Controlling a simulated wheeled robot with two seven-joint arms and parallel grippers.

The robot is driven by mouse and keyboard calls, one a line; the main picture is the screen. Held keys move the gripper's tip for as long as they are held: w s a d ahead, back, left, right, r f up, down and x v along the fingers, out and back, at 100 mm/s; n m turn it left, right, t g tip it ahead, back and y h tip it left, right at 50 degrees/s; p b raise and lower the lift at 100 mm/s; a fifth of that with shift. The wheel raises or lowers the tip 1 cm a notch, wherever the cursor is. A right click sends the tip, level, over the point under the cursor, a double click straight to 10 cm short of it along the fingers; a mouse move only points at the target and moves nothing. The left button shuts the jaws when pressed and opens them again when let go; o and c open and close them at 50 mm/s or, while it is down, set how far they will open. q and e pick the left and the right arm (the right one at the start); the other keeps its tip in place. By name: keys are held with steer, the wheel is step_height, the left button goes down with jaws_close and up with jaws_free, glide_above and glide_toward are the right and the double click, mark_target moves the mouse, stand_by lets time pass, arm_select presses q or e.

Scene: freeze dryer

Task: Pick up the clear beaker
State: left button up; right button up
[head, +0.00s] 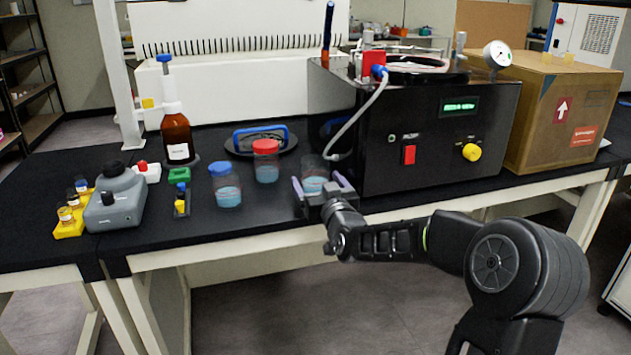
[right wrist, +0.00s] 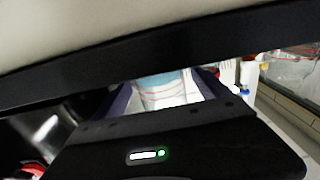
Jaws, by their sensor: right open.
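The clear beaker (head: 315,176) holds blue liquid and stands upright on the black bench top, in front of the freeze dryer's left edge. My right gripper (head: 319,183) is open at the beaker, with its purple-grey fingers on either side of it. In the right wrist view the beaker (right wrist: 163,88) shows between the fingers, partly hidden by the gripper body. I cannot tell whether the fingers touch it. My left gripper is not in view.
A blue-capped jar (head: 226,186) and a red-capped jar (head: 266,161) stand left of the beaker. The black freeze dryer (head: 437,135) is close on the right, with a white hose (head: 358,118) hanging near the beaker. A brown bottle (head: 177,135) stands farther left.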

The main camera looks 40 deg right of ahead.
steer(key=c, duration=1.6)
steer(key=shift+c, duration=0.2)
steer(key=shift+r, duration=0.2)
step_height(320, 180, up, 10)
steer(key=p, duration=0.2)
steer(key=shift+f, duration=0.2)
stand_by(0.7)
